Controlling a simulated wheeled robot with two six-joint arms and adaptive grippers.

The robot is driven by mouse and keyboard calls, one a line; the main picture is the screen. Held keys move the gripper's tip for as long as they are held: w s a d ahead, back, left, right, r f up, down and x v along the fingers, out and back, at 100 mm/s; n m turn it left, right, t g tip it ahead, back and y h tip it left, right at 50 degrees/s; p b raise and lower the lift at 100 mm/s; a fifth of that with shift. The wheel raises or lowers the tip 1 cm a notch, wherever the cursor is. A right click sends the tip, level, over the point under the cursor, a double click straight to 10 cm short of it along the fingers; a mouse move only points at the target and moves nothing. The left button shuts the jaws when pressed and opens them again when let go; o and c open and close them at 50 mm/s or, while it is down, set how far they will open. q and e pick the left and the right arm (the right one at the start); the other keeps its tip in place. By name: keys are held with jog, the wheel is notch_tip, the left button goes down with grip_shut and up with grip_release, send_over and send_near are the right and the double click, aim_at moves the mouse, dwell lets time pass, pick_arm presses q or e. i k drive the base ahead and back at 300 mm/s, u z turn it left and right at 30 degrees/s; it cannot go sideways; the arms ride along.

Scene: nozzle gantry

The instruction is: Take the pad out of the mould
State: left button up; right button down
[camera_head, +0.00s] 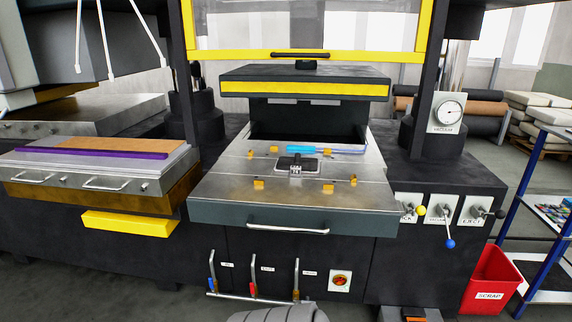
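The mould appears to be the metal plate (225,190) on the press bed in the middle of the head view. A small dark rectangular piece (285,162) sits near its centre, with a grey metal part (296,169) at its front edge. It may be the pad, but it is too small to tell. Several orange blocks (258,184) stand around it. The dark upper platen (304,75) with a yellow front band is raised, leaving a gap above the plate. Neither of my grippers is in view.
A blue-handled tool (315,150) lies on the plate's back part. The yellow-framed guard (300,55) is above the platen. Levers (448,243) are at the right. A red scrap bin (492,280) stands right. A side table (60,172) carries brown and purple sheets.

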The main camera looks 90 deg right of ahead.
aim_at(284, 163)
jog(key=z, duration=2.9)
